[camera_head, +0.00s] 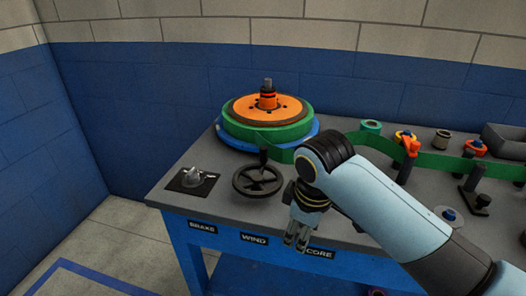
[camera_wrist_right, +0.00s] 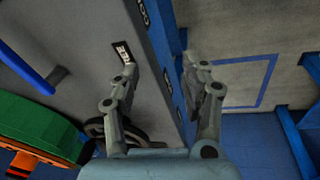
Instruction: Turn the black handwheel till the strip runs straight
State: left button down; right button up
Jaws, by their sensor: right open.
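The black handwheel (camera_head: 257,181) lies on the grey bench top near its front edge, its upright knob (camera_head: 263,156) at the far side. My left gripper is out of view.
Labels BRAKE, WIND (camera_head: 254,239) and CORE line the blue front edge. An orange guide (camera_head: 408,143) and a grey tray (camera_head: 505,140) stand at the right. Floor left of the bench is clear.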

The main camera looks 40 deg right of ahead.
aim_at(263, 147)
jog(key=w+d+r+n, duration=0.1)
jog(key=w+r, duration=0.1)
jog(key=w, duration=0.2)
jog(key=w+d+r+n, duration=0.1)
jog(key=w+r+n, duration=0.1)
jog(key=w, duration=0.2)
jog(key=w+d+r+n+g, duration=0.1)
jog(key=w+r, duration=0.1)
jog(key=w, duration=0.3)
jog(key=shift+r, duration=0.4)
jog(key=w+r+n, duration=0.1)
jog(key=w+r, duration=0.1)
jog(key=w+d+r+n, duration=0.1)
jog(key=w+r, duration=0.2)
jog(key=w+d+r+n+g+y, duration=0.1)
jog(key=w+r+n, duration=0.1)
jog(key=w+r, duration=0.1)
jog(key=shift+w+d+r+p, duration=0.15)
jog(key=shift+d+r+p, duration=0.05)
jog(key=shift+p, duration=0.1)
notch_tip(263, 147, down, 10)
jog(key=shift+f+b, duration=0.25)
jog(key=shift+b, duration=0.05)
grip_shut()
